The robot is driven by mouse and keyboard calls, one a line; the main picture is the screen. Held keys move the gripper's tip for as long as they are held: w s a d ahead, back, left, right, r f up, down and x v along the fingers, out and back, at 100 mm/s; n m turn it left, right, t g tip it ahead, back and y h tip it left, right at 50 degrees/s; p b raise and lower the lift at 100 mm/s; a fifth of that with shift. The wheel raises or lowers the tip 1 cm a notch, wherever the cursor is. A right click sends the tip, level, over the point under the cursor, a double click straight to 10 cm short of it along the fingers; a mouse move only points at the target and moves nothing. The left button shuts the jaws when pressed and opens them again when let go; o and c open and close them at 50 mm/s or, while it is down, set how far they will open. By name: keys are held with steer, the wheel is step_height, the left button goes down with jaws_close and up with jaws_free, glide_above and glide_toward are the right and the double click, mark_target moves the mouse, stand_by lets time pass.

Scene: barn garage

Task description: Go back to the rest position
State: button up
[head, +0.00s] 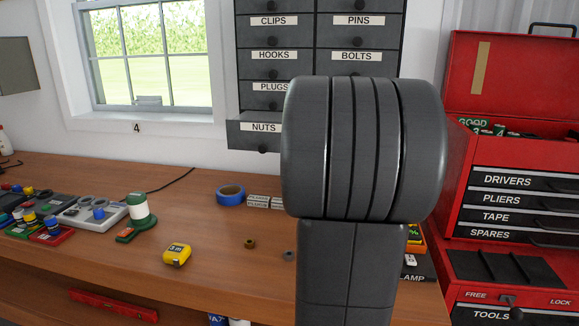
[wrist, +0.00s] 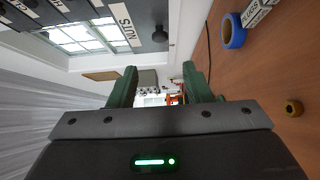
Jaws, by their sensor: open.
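My gripper (wrist: 159,88) shows in the wrist view with its two green fingers well apart, open and with nothing between them. The wrist view is turned on its side, with the bench to the right and the drawer cabinet at the top. In the head view my dark grey arm fills the middle and hides part of the bench and cabinet. My gripper itself is hidden there behind the arm.
The NUTS drawer (head: 255,137) sticks out from the grey cabinet. A red tool chest (head: 510,150) stands open at right.

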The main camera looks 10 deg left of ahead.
mark_target(266, 146)
steer(key=shift+a, duration=0.1)
steer(key=p+x, duration=0.2)
steer(key=x, duration=1.1)
steer(key=shift+w+a, duration=0.2)
steer(key=shift+w, duration=0.45)
